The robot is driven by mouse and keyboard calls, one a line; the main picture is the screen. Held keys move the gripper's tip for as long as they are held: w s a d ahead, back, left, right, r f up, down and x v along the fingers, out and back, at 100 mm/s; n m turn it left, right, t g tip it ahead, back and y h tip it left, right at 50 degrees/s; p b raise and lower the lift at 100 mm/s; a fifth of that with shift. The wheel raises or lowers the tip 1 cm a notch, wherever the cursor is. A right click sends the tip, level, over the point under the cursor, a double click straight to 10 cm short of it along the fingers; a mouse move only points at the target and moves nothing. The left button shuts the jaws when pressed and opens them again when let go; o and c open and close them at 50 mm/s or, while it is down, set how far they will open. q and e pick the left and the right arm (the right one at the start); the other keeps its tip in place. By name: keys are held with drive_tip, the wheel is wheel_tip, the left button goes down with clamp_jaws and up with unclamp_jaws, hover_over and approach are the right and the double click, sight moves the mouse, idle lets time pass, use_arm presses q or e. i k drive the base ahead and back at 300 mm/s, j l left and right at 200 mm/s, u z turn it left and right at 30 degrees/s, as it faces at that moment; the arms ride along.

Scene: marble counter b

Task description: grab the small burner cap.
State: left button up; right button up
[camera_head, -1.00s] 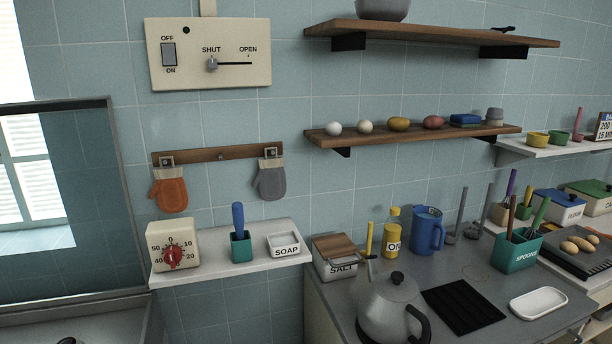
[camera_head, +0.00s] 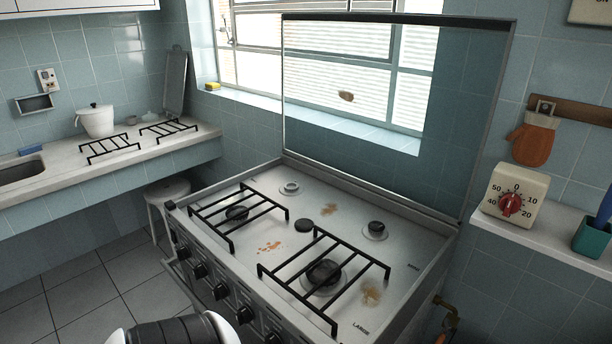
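A small black round burner cap (camera_head: 304,225) lies loose on the bare middle of the white stove top (camera_head: 335,208). The back left burner (camera_head: 290,188) shows as a pale ring with no black cap on it. The back right burner (camera_head: 376,229) has a black cap. The front left burner (camera_head: 237,212) and the larger front right burner (camera_head: 324,273) have dark caps under black grates. Neither of my grippers is in view; a rounded white and black part at the bottom edge is probably my arm.
A glass lid (camera_head: 395,110) stands up behind the stove, with a brown stain on it. Two grates (camera_head: 110,147) and a white pot (camera_head: 96,120) are on the left counter. A shelf on the right holds a timer (camera_head: 512,195). Brown stains mark the stove top.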

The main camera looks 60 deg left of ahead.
sight(302, 224)
drive_tip(key=u, duration=1.85)
drive_tip(key=z, duration=0.9)
drive_tip(key=j+z, duration=0.35)
drive_tip(key=k+j+z, duration=0.1)
drive_tip(key=j+z, duration=0.25)
drive_tip(key=j, duration=0.15)
drive_tip(key=k+j+z, duration=0.1)
drive_tip(key=j+z, duration=0.25)
drive_tip(key=k+j+z, duration=0.15)
drive_tip(key=j+z, duration=0.2)
drive_tip(key=j, duration=0.1)
